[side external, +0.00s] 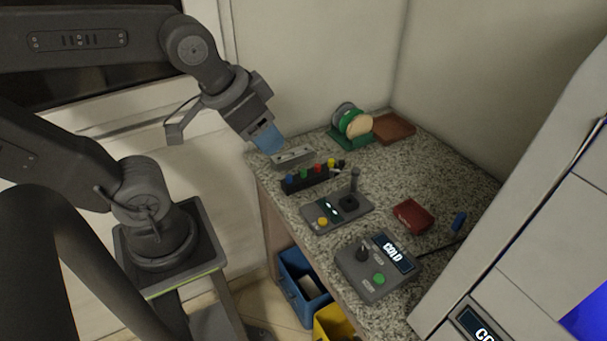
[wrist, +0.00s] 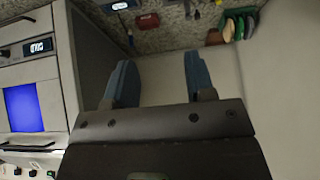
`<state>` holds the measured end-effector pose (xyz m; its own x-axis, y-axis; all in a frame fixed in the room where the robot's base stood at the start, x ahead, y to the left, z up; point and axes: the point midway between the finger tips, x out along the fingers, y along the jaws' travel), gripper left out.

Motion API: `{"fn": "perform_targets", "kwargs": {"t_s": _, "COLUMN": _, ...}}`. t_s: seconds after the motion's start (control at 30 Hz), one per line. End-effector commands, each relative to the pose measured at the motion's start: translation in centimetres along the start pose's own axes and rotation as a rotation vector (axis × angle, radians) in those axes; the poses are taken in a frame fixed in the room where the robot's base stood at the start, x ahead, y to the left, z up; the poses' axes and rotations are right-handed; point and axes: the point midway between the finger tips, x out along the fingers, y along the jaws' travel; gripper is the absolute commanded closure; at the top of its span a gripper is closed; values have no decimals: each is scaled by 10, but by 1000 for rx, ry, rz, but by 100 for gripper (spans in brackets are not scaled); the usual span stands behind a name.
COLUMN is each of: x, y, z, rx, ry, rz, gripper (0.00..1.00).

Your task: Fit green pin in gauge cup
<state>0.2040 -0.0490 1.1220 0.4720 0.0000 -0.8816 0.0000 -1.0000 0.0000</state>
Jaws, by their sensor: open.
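The green pin (side external: 304,174) stands in a black rack (side external: 316,181) on the speckled counter, between a blue pin (side external: 289,180) and a red pin (side external: 318,168). I cannot clearly pick out the gauge cup. My gripper (side external: 268,140) hangs above the counter's back left part, near a grey slotted block (side external: 292,157), with its blue fingers pointing down. In the wrist view its two blue fingers (wrist: 160,80) are spread apart with nothing between them. I cannot make out the green pin in the wrist view.
A grey box with a lever (side external: 338,208) and another with a COLD display (side external: 375,268) stand in front of the rack. A green stand with discs (side external: 352,130), a brown tray (side external: 394,128) and a red box (side external: 412,216) are on the counter. A wall rises behind it.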

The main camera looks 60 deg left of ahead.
Motion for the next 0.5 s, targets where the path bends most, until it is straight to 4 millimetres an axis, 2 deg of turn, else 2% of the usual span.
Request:
{"fn": "perform_targets", "kwargs": {"t_s": 0.13, "x": 2, "y": -2, "z": -4, "rx": -16, "ry": -11, "rz": -5, "gripper": 50}}
{"fn": "perform_targets", "kwargs": {"t_s": 0.27, "x": 14, "y": -13, "z": -22, "rx": -86, "ry": -62, "rz": -26, "gripper": 50}}
{"fn": "perform_targets", "kwargs": {"t_s": 0.37, "x": 33, "y": -28, "z": -44, "rx": -178, "ry": -123, "rz": -51, "gripper": 50}}
{"fn": "perform_targets", "kwargs": {"t_s": 0.5, "x": 68, "y": -58, "z": -71, "rx": -321, "ry": -210, "rz": -89, "gripper": 50}}
